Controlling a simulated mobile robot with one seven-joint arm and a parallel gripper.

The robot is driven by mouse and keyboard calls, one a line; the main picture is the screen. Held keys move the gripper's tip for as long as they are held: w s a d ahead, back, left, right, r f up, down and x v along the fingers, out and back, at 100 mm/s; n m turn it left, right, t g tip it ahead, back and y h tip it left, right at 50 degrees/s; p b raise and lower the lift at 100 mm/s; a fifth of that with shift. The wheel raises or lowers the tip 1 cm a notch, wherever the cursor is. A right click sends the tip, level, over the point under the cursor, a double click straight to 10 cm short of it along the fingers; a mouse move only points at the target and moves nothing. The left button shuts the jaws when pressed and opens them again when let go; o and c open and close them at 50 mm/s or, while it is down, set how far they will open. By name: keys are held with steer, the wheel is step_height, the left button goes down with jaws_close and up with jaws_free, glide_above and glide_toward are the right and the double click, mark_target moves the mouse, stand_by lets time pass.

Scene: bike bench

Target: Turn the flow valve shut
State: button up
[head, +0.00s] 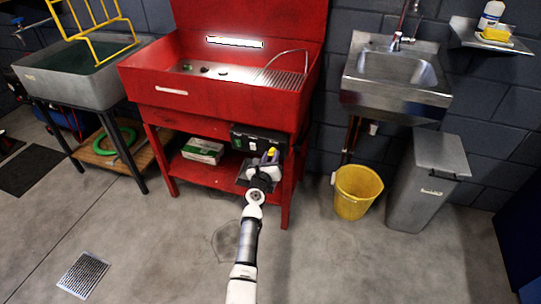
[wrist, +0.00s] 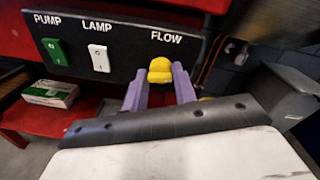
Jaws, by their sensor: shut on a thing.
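The flow valve is a yellow knob (wrist: 160,70) under the word FLOW on a black control panel (wrist: 125,56). The panel also shows in the head view (head: 258,139), on the front of the red wash bench. My gripper (wrist: 160,84) has purple fingers, one on each side of the knob, and is shut on it. In the head view my gripper (head: 270,157) is at the right end of the panel. The knob's base and the finger contact are partly hidden.
On the panel, left of the knob, are a green PUMP switch (wrist: 54,51) and a white LAMP switch (wrist: 98,58). A white and green box (head: 203,151) sits on the bench's lower shelf. A yellow bucket (head: 357,191) and grey bin (head: 428,181) stand to the right.

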steer(key=n+p, duration=0.2)
steer(key=n, duration=0.1)
steer(key=shift+d+r+n+p, duration=0.1)
steer(key=shift+r+n+p, duration=0.1)
steer(key=shift+n+p, duration=0.1)
steer(key=n+p, duration=0.3)
steer(key=n, duration=0.1)
steer(key=n+p, duration=0.2)
steer(key=n, duration=0.1)
steer(key=shift+n+g, duration=0.3)
steer(key=shift+n+h+p, duration=0.4)
steer(key=shift+n+p, duration=0.4)
steer(key=shift+n, duration=0.7)
steer(key=o, duration=0.9)
steer(key=shift+f, duration=0.1)
steer(key=shift+o, duration=0.2)
steer(key=shift+a, duration=0.2)
